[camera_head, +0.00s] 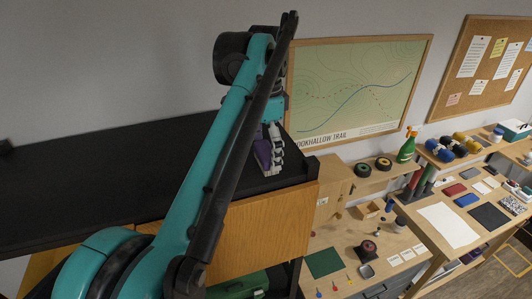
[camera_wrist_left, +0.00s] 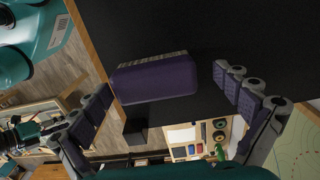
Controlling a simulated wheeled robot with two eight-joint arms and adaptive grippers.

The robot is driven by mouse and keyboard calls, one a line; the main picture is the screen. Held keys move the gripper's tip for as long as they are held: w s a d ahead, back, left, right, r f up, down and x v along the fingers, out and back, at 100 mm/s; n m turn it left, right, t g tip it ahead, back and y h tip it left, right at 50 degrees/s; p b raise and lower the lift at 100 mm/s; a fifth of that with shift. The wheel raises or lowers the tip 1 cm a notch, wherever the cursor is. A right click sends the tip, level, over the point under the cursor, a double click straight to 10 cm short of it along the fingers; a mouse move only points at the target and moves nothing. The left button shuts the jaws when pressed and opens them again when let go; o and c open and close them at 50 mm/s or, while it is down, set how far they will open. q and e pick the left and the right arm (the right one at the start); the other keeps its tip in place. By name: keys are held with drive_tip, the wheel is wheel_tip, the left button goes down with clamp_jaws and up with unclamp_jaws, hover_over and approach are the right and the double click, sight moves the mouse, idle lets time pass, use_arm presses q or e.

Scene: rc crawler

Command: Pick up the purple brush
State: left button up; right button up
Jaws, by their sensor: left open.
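The purple brush (camera_wrist_left: 155,82) lies on the black top of a cabinet, near its edge, in the left wrist view. It is a long rounded purple block with a pale bristle strip along one side. My left gripper (camera_wrist_left: 163,88) is open, with one finger on each side of the brush and gaps visible between. In the head view my left gripper (camera_head: 272,150) is low over the right end of the black top; a purple patch shows beside its fingers, but I cannot tell whether it is brush or finger pad. My right gripper is not in view.
The black cabinet top (camera_head: 70,195) is clear to the left. A framed trail map (camera_head: 355,90) hangs behind. To the right stand a workbench (camera_head: 415,215) with tools and papers, a green spray bottle (camera_head: 407,147) and wheels (camera_head: 362,170).

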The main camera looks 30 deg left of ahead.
use_arm(q)
drive_tip(key=shift+s+d+f, duration=0.15)
drive_tip(key=shift+s+d, duration=0.2)
drive_tip(key=shift+s, duration=0.2)
drive_tip(key=shift+w+a+f, duration=0.1)
drive_tip(key=shift+w+a, duration=0.05)
drive_tip(key=shift+w, duration=0.05)
drive_tip(key=shift+c, duration=0.9)
drive_tip(key=shift+w+a, duration=0.1)
drive_tip(key=shift+w, duration=0.1)
drive_tip(key=c, duration=0.5)
drive_tip(key=shift+w, duration=0.1)
drive_tip(key=c, duration=0.5)
drive_tip(key=shift+s, duration=0.3)
drive_tip(key=shift+c, duration=0.2)
